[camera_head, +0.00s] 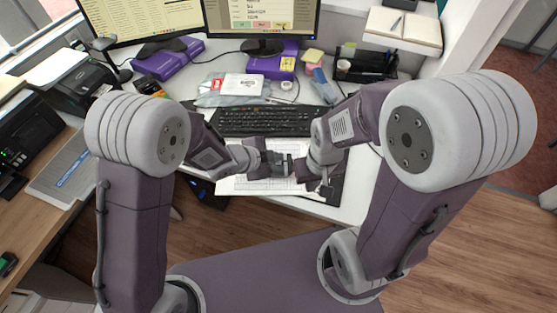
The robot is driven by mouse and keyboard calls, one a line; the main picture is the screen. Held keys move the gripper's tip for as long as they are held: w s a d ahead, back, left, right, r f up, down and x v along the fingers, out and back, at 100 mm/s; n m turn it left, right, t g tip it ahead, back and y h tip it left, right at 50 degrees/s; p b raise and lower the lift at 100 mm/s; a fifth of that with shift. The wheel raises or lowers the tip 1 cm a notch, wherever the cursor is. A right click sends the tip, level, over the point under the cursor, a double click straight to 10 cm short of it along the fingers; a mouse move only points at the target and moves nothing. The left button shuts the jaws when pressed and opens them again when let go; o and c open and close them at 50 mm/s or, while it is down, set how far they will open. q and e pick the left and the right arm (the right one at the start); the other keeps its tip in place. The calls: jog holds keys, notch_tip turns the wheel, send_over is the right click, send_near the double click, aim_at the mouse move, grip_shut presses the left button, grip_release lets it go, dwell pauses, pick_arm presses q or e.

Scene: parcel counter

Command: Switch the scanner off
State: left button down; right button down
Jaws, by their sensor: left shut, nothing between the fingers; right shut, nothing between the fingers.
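I cannot tell for certain which device is the scanner. A small dark device on a stand (112,52) is beside the left monitor. Two black box-shaped machines stand at the left: one farther back (84,90), and one nearer (28,128) with small green lights. No switch can be made out on any of them. My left gripper (284,163) is shut and empty, above the papers in front of the keyboard. My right gripper (297,171) is shut and empty close beside it, slightly lower in the picture.
A black keyboard (262,121) lies mid-desk, with papers (240,185) in front. A grey flat panel (62,172) lies on the left wooden counter (50,225). A black organiser (368,68) and open notebook (404,28) are at right.

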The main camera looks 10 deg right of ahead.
aim_at(276, 164)
pick_arm(q)
jog(key=shift+f, duration=0.2)
jog(key=shift+r, duration=0.1)
jog(key=shift+r+p, duration=0.75)
jog(key=shift+r, duration=0.1)
notch_tip(276, 164, up, 6)
jog(key=p, duration=0.5)
jog(key=shift+p, duration=0.35)
jog(key=shift+w, duration=0.1)
